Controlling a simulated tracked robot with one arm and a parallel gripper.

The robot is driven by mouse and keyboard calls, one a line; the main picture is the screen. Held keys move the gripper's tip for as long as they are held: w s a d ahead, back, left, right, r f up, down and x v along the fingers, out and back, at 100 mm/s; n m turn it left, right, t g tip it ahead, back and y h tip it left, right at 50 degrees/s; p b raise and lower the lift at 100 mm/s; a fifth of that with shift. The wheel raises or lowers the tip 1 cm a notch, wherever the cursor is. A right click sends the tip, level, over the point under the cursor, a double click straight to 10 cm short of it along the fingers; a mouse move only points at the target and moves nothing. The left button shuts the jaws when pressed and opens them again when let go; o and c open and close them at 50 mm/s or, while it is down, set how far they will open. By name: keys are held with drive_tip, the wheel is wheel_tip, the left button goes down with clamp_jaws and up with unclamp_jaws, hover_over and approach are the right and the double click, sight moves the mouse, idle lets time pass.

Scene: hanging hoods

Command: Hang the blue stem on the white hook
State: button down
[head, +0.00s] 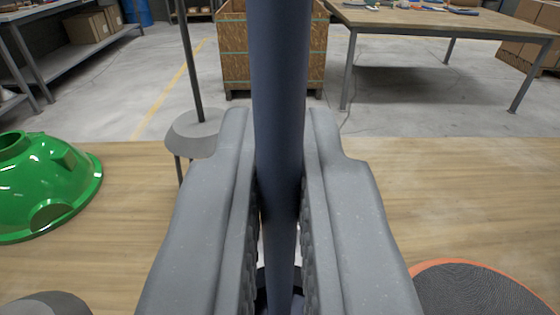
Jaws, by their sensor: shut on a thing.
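My gripper (280,135) reaches forward from the bottom of the head view, with one grey finger on each side of the blue stem. It is shut on the blue stem (279,80). The stem is a thick dark blue tube that stands upright in the middle and runs out of view at the top. Its lower part drops between the fingers, and dark parts around its lower end are mostly hidden by them. No white hook is visible in this view.
A green hood (52,180) sits on the wooden tabletop (130,230) at left. A black disc with an orange rim (478,292) lies at lower right. A grey round base (192,135) with a thin dark pole is at the tabletop's far edge. A crate (232,50) and a workbench (400,18) stand beyond.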

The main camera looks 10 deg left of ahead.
drive_tip(key=shift+r+p, duration=1)
drive_tip(key=shift+r, duration=0.45)
drive_tip(key=shift+s+f, duration=0.1)
